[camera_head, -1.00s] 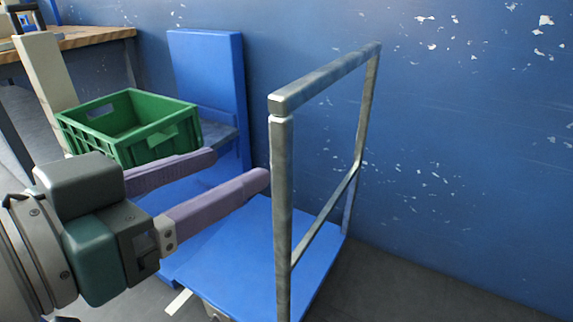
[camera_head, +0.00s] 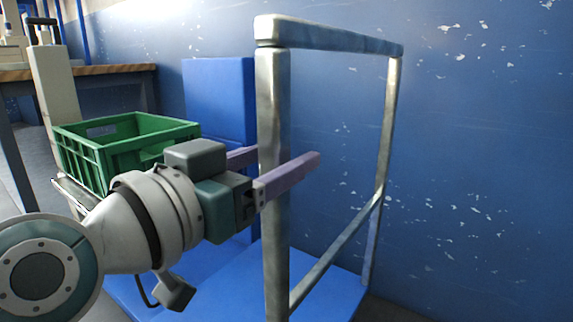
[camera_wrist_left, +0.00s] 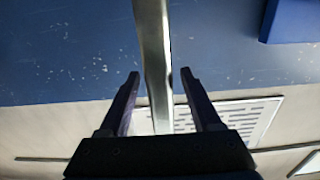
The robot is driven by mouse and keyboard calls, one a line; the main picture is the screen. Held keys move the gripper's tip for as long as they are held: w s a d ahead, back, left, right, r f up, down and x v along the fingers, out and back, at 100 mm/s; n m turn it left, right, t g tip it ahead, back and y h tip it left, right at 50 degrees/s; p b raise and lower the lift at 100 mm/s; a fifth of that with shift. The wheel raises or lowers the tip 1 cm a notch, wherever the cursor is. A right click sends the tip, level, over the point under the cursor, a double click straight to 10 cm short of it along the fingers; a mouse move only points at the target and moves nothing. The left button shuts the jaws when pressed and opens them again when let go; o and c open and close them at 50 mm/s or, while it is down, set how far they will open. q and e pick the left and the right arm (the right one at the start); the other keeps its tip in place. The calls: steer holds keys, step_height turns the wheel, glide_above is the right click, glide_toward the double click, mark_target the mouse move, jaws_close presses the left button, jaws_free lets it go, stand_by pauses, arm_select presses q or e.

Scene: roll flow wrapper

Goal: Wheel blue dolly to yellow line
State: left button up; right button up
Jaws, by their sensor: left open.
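The blue dolly has a flat blue deck (camera_head: 335,290) and a grey metal push handle (camera_head: 330,37) rising from it. My left gripper (camera_head: 287,158) is open around the handle's near upright post (camera_head: 275,235), one finger on each side. In the left wrist view the post (camera_wrist_left: 152,45) runs between the two open fingertips (camera_wrist_left: 160,75), with gaps showing beside it. My right gripper and the yellow line are not in view.
A green crate (camera_head: 120,150) stands left of the handle, behind my left arm. A blue upright panel (camera_head: 218,95) is beyond it. A wooden-topped table (camera_head: 95,71) is at far left. A worn blue wall (camera_head: 480,150) closes off the right side.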

arm_select(q)
steer(key=shift+b+x, duration=0.3)
steer(key=shift+x, duration=1.05)
jaws_close()
stand_by(0.4)
